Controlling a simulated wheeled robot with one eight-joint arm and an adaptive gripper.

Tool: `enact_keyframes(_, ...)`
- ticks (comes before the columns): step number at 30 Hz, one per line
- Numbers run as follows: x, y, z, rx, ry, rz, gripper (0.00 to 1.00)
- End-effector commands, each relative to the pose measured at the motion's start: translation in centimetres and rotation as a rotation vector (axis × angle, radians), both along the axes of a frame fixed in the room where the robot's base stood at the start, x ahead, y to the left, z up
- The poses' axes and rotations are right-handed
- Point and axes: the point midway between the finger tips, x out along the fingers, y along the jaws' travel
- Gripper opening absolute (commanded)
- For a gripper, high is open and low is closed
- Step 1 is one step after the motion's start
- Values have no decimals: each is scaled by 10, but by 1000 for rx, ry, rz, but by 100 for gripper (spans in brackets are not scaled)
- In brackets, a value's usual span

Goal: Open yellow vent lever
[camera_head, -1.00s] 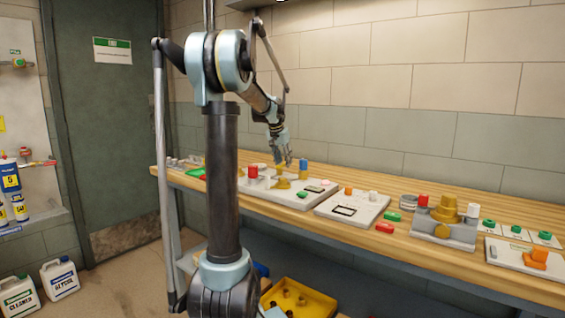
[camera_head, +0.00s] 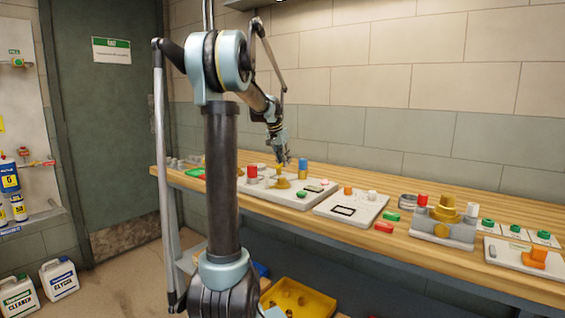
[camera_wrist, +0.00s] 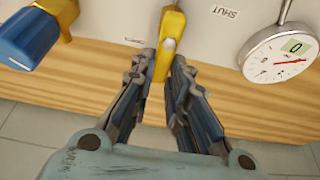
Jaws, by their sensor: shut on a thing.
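The yellow vent lever (camera_wrist: 168,45) stands between the two fingers of my gripper (camera_wrist: 162,72) in the wrist view. The gripper is shut on the lever near its end. A "SHUT" label (camera_wrist: 226,14) is on the pale panel to the right of the lever. In the head view my gripper (camera_head: 285,157) is over the white panel (camera_head: 300,198) on the bench, at a small yellow part. The fingers hide some of the lever there, and its exact angle is hard to tell.
A blue knob on a yellow body (camera_wrist: 30,38) is left of the lever. A round gauge (camera_wrist: 280,52) reading 0 is close on the right. Other boards and a grey block with a yellow valve (camera_head: 441,222) stand farther right on the wooden bench. A yellow bin (camera_head: 300,299) is below.

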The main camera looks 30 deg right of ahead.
Motion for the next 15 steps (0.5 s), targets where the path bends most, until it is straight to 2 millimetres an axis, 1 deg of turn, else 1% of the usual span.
enact_keyframes(3,3,2,0,2,-5,2,0)
enact_keyframes(4,3,2,0,2,-5,2,20)
enact_keyframes(6,2,1,0,2,-4,3,35)
enact_keyframes(15,1,1,0,1,-2,2,35)
